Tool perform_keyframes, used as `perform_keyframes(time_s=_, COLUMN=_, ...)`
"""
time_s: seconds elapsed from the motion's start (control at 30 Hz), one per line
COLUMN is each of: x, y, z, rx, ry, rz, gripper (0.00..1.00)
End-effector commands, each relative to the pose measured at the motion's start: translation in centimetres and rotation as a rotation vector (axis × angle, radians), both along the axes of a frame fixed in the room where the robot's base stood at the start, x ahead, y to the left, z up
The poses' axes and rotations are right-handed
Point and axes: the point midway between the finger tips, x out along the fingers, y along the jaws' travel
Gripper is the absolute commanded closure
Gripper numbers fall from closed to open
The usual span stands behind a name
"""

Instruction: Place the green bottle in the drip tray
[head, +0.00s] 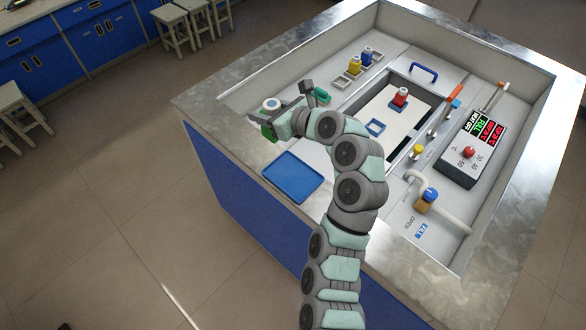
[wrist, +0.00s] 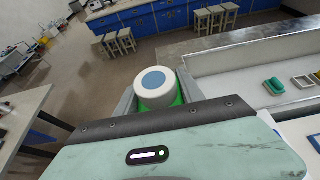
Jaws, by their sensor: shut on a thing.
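The green bottle, with a white cap and blue top, is in my gripper (head: 272,122). Its green body (head: 267,132) shows below and left of the jaws in the head view, and its white cap (wrist: 142,88) stands between the two fingers in the wrist view. My gripper is shut on it and holds it up near the bench's left edge. Most of the bottle's lower body is hidden.
An empty green holder (head: 321,96) sits behind my gripper, near grey holders, a yellow bottle (head: 354,64) and a blue bottle (head: 367,55). A red bottle (head: 400,97) stands in the recessed basin. Valves and a control box (head: 464,150) stand at the right.

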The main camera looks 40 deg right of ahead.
Motion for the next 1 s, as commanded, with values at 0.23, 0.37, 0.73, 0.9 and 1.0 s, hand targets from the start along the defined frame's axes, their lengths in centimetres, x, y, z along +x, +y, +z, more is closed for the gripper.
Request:
perform_keyframes(time_s=0.23, x=-3.4, y=-3.4, z=0.2, rx=0.003, ry=0.000, rz=-0.001, gripper=1.00)
perform_keyframes(time_s=0.37, x=-3.5, y=-3.5, z=-2.1, rx=0.004, ry=0.000, rz=-0.002, gripper=1.00)
perform_keyframes(time_s=0.73, x=-3.5, y=-3.4, z=-12.1, rx=0.007, ry=0.001, rz=0.001, gripper=1.00)
perform_keyframes(time_s=0.9, x=-3.4, y=-3.5, z=-14.7, rx=0.001, ry=-0.002, rz=0.001, gripper=1.00)
perform_keyframes(time_s=1.0, x=-3.4, y=-3.5, z=-15.5, rx=0.001, ry=-0.002, rz=0.001, gripper=1.00)
